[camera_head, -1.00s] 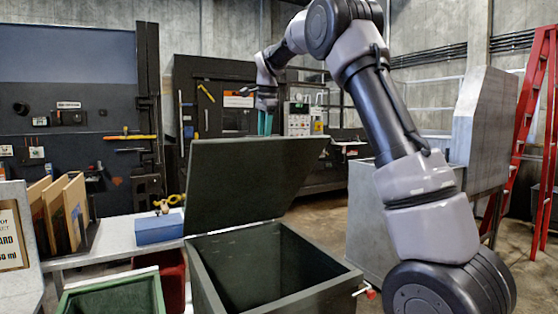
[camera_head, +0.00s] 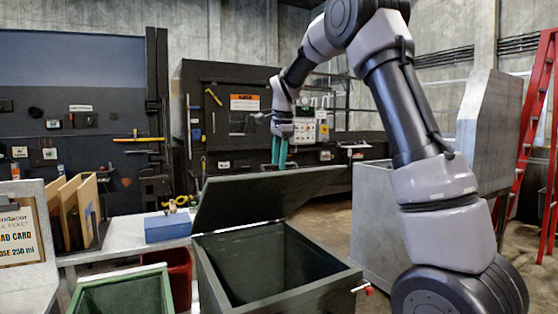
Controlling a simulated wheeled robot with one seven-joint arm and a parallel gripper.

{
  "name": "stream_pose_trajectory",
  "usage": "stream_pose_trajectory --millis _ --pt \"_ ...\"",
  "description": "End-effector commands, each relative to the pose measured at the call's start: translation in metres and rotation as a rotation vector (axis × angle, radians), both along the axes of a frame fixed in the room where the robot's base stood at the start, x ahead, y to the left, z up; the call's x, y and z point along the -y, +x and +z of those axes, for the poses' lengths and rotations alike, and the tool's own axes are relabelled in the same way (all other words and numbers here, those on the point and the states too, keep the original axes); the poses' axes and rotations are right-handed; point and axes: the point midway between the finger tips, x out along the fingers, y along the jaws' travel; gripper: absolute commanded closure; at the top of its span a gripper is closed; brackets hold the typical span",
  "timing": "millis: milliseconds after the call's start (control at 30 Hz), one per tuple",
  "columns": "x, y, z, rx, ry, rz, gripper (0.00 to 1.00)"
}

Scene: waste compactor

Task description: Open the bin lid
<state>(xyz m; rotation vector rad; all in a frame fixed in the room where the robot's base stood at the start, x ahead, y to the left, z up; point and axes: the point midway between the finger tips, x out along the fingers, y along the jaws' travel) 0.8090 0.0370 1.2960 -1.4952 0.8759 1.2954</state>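The dark green bin (camera_head: 318,290) stands in the lower middle of the head view, with its inside visible and empty-looking. Its lid (camera_head: 265,197) is raised and leans back from the hinge at the far rim. My gripper (camera_head: 279,160) points down just beyond the lid's upper edge. Its two teal fingers show side by side with a narrow gap, and nothing is seen between them. The lid's edge hides the area right below the fingertips, so I cannot tell whether they touch the lid.
A green open bin (camera_head: 122,292) and a red bin (camera_head: 181,272) stand to the left. A blue box (camera_head: 167,227) sits on the grey table (camera_head: 125,243). A grey metal machine (camera_head: 375,220) stands right of the bin. A red ladder (camera_head: 538,140) is at the far right.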

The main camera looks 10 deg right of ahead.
Motion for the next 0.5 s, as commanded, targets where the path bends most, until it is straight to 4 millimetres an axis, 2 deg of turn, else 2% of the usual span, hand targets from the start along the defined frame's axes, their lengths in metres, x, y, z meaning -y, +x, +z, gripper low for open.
stream_pose_trajectory --millis 167,500 --pt "-0.001 0.002 0.003 0.001 0.0 0.0 0.53" --pt "-0.004 0.012 0.025 0.002 0.001 0.0 0.53"
